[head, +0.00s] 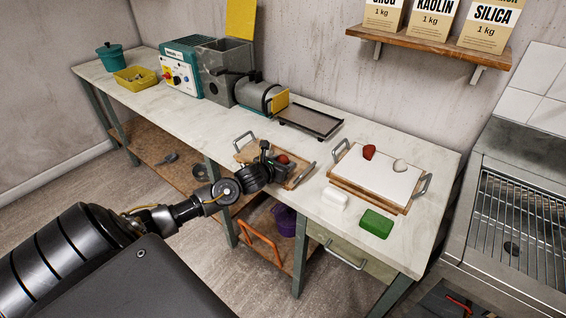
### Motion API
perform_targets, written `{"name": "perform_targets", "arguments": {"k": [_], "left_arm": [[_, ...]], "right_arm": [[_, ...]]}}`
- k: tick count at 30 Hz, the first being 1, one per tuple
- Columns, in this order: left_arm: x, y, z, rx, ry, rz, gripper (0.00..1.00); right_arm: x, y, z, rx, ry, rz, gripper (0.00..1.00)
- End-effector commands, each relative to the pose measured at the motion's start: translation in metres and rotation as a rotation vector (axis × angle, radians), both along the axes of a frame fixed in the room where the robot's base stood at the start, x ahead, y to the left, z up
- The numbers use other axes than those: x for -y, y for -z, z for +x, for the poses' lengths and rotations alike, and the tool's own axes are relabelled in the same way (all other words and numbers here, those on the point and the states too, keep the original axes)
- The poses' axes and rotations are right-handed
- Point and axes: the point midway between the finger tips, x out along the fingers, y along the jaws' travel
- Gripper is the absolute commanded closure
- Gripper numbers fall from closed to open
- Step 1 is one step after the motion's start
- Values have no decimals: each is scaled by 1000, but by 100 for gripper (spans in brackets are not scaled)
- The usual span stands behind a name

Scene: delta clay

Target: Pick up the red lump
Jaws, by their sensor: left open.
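One dark red lump (369,152) lies on a white slab (358,178) set on a wooden tray with metal handles, at the right of the bench. A second, rounder red lump (283,159) shows at a smaller wooden tray (245,153) near the bench's front edge. My left gripper (278,163) is open over this smaller tray, right by the round lump. The gripper hides part of the tray, and I cannot tell whether it touches the lump. My right gripper is out of view.
A whitish lump (400,165) lies on the white slab. A white block (334,198) and a green block (376,223) lie in front. A dark flat tray (310,121) and a machine (228,75) stand behind. A shelf (430,48) hangs above right.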

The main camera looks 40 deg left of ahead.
Motion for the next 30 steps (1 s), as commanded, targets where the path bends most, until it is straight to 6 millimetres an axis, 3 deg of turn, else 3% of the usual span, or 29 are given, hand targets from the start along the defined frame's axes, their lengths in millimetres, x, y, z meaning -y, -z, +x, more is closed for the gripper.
{"name": "perform_targets", "arguments": {"k": [4,13,23,26,30], "left_arm": [[0,0,0,0,0,0,49],[0,0,0,1,0,0,86],[0,-4,0,2,2,2,86],[0,-11,0,3,1,2,86],[-4,-37,-2,4,1,9,86]], "right_arm": [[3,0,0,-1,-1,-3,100],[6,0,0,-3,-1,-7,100],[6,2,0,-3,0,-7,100],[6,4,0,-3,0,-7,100],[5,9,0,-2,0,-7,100]]}}
